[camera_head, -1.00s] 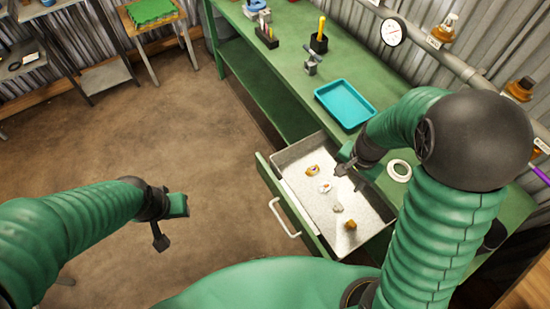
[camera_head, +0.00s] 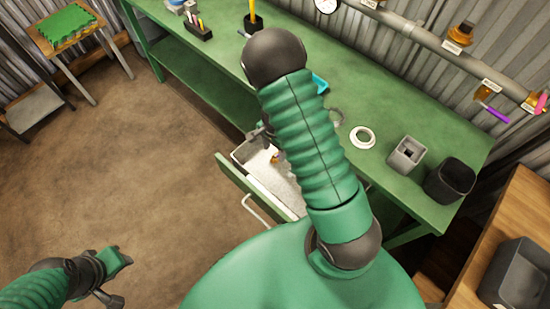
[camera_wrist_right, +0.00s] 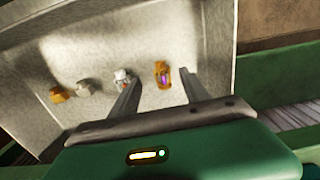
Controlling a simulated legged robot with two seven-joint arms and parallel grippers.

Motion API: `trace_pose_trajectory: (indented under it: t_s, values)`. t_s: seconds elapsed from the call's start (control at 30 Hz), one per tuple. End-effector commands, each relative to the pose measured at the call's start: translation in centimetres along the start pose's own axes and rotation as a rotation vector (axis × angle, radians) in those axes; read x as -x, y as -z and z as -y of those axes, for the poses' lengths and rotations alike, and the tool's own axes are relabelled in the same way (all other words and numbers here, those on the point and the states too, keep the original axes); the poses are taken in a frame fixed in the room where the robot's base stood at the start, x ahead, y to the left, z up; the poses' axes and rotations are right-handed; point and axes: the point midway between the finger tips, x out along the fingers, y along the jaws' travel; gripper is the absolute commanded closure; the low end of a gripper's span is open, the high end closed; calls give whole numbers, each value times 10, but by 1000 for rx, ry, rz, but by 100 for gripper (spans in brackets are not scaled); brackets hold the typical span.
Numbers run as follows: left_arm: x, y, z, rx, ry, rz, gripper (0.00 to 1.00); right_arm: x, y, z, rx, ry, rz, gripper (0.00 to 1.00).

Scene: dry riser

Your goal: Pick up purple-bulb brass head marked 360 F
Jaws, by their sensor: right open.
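The purple-bulb brass head (camera_wrist_right: 162,74) lies in the open drawer (camera_wrist_right: 225,35), seen in the right wrist view. Any 360 F marking is too small to read. My right gripper (camera_wrist_right: 158,80) is open, with its two fingers on either side of that head in the picture; I cannot tell how far above it they are. A silvery head (camera_wrist_right: 122,78) lies beside the left finger. In the head view my right arm hides most of the drawer and much of the gripper. My left gripper (camera_head: 112,277) is empty at the lower left, over the floor.
Another silvery head (camera_wrist_right: 88,87) and a brass head (camera_wrist_right: 58,94) lie farther left in the drawer. The green workbench (camera_head: 390,125) holds a white tape ring (camera_head: 362,138), a grey square holder (camera_head: 407,154) and a black bin (camera_head: 449,180). A pipe (camera_head: 425,45) with tagged heads runs behind.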

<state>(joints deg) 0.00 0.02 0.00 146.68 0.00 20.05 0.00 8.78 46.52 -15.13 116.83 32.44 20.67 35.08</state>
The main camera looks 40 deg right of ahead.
Motion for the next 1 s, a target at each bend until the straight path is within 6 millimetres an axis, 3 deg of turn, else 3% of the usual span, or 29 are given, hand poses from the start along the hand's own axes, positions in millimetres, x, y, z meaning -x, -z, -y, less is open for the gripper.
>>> trace_pose_trajectory:
  t_s: [0.33,0.6,1.0]
  values:
    - [-7,-2,0,0,0,0,64,-52,1,4,-1,-2,2,45]
    - [-7,-2,0,0,0,0,64,-56,1,5,0,2,0,47]
    - [-7,-2,0,0,0,0,64,-56,1,5,0,1,0,99]
